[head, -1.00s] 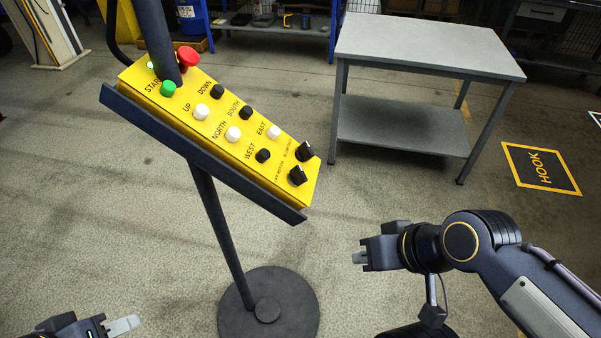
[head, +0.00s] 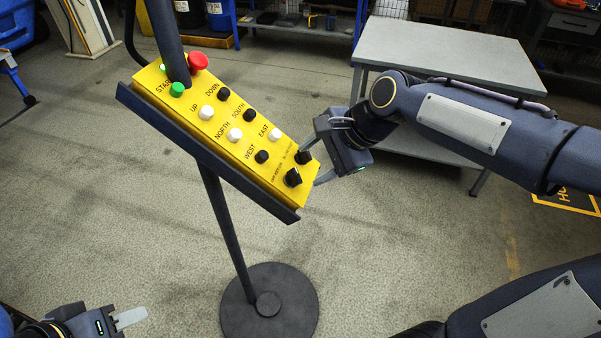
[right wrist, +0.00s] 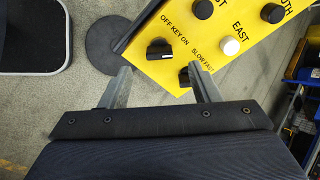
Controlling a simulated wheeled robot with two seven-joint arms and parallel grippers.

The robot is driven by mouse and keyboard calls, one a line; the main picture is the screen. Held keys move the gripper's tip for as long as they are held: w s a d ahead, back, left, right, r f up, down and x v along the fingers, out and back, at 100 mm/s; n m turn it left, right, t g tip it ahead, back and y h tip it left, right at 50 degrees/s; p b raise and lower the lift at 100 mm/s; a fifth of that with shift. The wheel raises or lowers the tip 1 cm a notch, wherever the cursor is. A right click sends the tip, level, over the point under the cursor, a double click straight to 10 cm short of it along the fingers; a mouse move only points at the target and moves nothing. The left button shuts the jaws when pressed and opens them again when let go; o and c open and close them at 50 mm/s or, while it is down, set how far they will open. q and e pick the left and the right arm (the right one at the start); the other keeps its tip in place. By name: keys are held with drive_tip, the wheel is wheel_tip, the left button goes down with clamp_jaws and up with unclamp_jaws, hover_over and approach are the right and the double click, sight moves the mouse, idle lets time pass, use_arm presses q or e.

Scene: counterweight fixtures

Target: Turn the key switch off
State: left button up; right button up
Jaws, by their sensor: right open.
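The yellow control box (head: 222,120) hangs tilted on a dark post. Its black key switch (head: 293,177) is at the lower right end; in the right wrist view the switch (right wrist: 160,49) sits beside the words OFF KEY ON. A second black knob, SLOW FAST (head: 304,157), is close by; in the right wrist view it (right wrist: 185,77) is partly hidden by the right-hand finger. My right gripper (head: 314,166) is open at the box's end, its fingertips (right wrist: 160,68) apart with the key switch just beyond the gap, not gripped. My left gripper (head: 130,318) is low at left, its opening unclear.
Several push buttons and a red mushroom button (head: 198,61) are further up the box. A round base (head: 285,310) stands on the floor. A grey table (head: 440,50) is behind my right arm. The floor left of the post is clear.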

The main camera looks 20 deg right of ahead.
sight(297, 175)
drive_tip(key=x, duration=0.7)
drive_tip(key=shift+f, duration=0.15)
drive_tip(key=shift+c, duration=0.3)
drive_tip(key=c, duration=0.9)
